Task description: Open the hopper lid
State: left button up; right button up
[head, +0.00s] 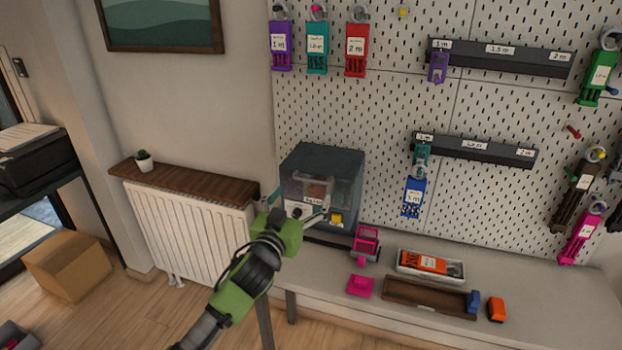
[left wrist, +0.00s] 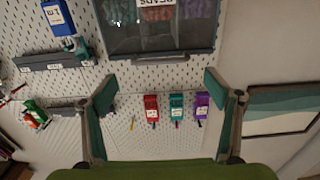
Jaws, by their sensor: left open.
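The hopper (head: 347,168) is a dark grey box with a clear front, standing on the bench against the pegboard. Coloured contents show behind its front, and its top looks closed. In the left wrist view, which is upside down, the hopper (left wrist: 125,38) fills the upper middle. A dark bar (left wrist: 150,58), perhaps the lid's handle, runs along its edge. My left gripper (head: 300,203) is in front of the hopper, fingers apart and empty. In the left wrist view the open fingers (left wrist: 158,84) point towards the hopper's edge, with no clear contact. My right gripper is not in view.
A pink holder (head: 366,243), a pink block (head: 360,286), a white tray (head: 455,269) with an orange item and a brown tray (head: 410,294) lie right of the hopper. Tagged cords hang on the pegboard (head: 390,110). A radiator (head: 180,230) stands at left.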

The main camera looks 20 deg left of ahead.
aim_at(311, 181)
pick_arm(q)
jog(key=w+p, duration=0.1)
jog(key=w, duration=0.7)
jog(key=shift+d, duration=0.15)
